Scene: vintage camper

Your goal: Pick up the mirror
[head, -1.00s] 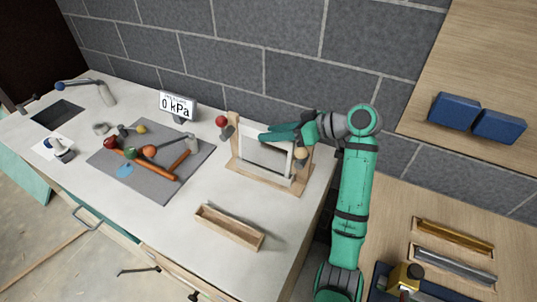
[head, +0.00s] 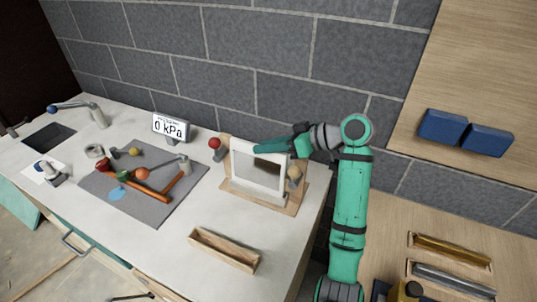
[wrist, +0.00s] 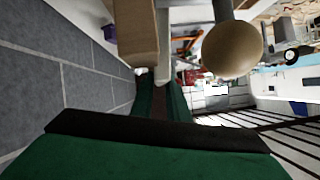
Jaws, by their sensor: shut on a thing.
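The mirror (head: 256,181) is a white-framed panel with a greyish face. It stands close to upright in a wooden stand (head: 298,198) on the white counter, in front of the block wall. My gripper (head: 264,148) reaches in from the right, with its green fingers shut at the mirror's top edge. The wrist view shows the green fingers (wrist: 155,88) meeting a narrow white edge beside a wooden post (wrist: 138,35) and a tan ball knob (wrist: 232,49). The exact finger contact is partly hidden.
A red ball knob (head: 215,143) stands left of the mirror. A pressure display (head: 171,127) and a grey mat (head: 150,195) with several tools are further left. An open wooden tray (head: 224,250) lies in front. The wall (head: 270,90) is close behind.

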